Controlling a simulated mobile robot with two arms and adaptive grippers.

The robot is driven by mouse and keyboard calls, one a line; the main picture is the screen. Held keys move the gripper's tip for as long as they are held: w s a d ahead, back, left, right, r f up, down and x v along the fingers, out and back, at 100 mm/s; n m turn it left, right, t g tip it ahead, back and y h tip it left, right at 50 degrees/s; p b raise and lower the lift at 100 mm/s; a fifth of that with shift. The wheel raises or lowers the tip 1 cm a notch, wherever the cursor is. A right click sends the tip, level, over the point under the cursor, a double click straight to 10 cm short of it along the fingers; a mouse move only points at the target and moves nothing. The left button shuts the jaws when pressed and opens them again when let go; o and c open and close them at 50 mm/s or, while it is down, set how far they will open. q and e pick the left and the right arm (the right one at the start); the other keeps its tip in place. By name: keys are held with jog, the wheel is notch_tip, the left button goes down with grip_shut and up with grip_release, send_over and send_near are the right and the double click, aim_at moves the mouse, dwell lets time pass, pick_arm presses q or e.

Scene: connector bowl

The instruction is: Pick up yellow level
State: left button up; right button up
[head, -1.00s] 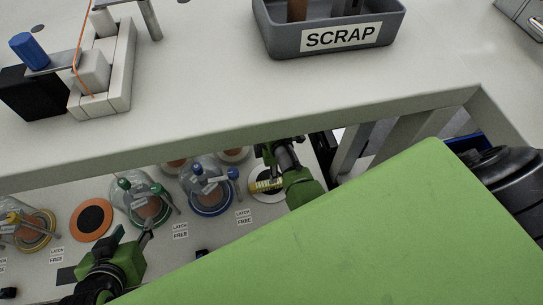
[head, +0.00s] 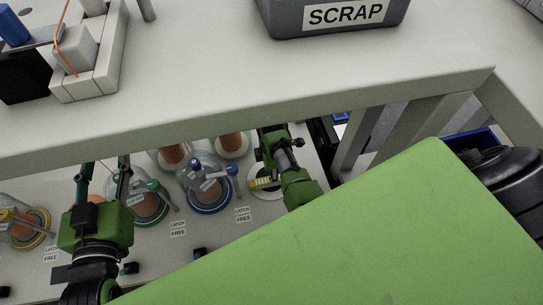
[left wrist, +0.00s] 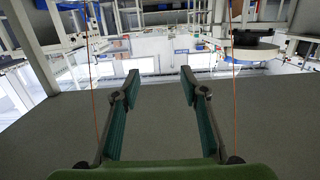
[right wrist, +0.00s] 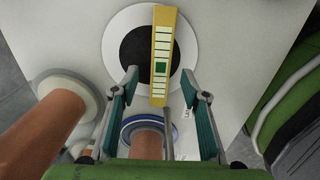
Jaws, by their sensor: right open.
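The yellow level (right wrist: 161,65) is a flat yellow bar with pale stripes and a green square. In the right wrist view it stretches over a black disc with a white ring (right wrist: 118,44), its near end between my right fingertips. My right gripper (right wrist: 161,82) is open around that end, with gaps on both sides. In the head view the level (head: 264,183) shows beside my right gripper (head: 268,150), partly hidden by it. My left gripper (head: 104,166) is open and empty at the left, and its fingers are apart in the left wrist view (left wrist: 160,82).
Glass domes with blue (head: 210,190) and green (head: 150,203) rims stand on the lower shelf near LATCH FREE labels. Copper-coloured cylinders (head: 232,144) stand behind. The upper shelf edge (head: 200,145) overhangs them. A grey SCRAP bin (head: 285,22) sits above.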

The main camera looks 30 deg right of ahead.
notch_tip(320, 180, down, 2)
jog(key=shift+f+b, duration=0.1)
jog(key=shift+b, duration=0.55)
jog(key=shift+f+b, duration=0.5)
jog(key=shift+f, duration=0.3)
pick_arm(q)
notch_tip(320, 180, up, 13)
jog(key=s+d+t+h, duration=0.1)
jog(key=s+t+h, duration=0.1)
jog(key=t, duration=0.4)
jog(key=shift+s+t, duration=0.2)
jog(key=shift+t, duration=0.2)
pick_arm(e)
grip_shut()
